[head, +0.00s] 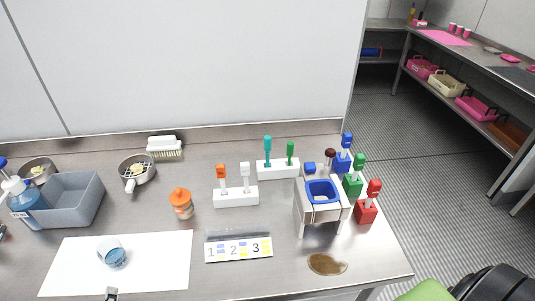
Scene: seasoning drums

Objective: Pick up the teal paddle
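The teal paddle (267,147) stands upright in the left slot of a white holder (277,170) at the back middle of the steel counter. A green paddle (290,149) stands upright beside it in the same holder. Nothing is touching the teal paddle. Neither of my grippers can be made out. A small dark piece (111,294) shows at the bottom edge, and I cannot tell what it is.
A second white holder (236,198) with orange and white paddles stands in front. A machine with a blue basin (321,191) and blue, green and red stands is to the right. An orange-topped jar (181,203), a grey bin (72,201) and a brown spill (327,264) are around.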

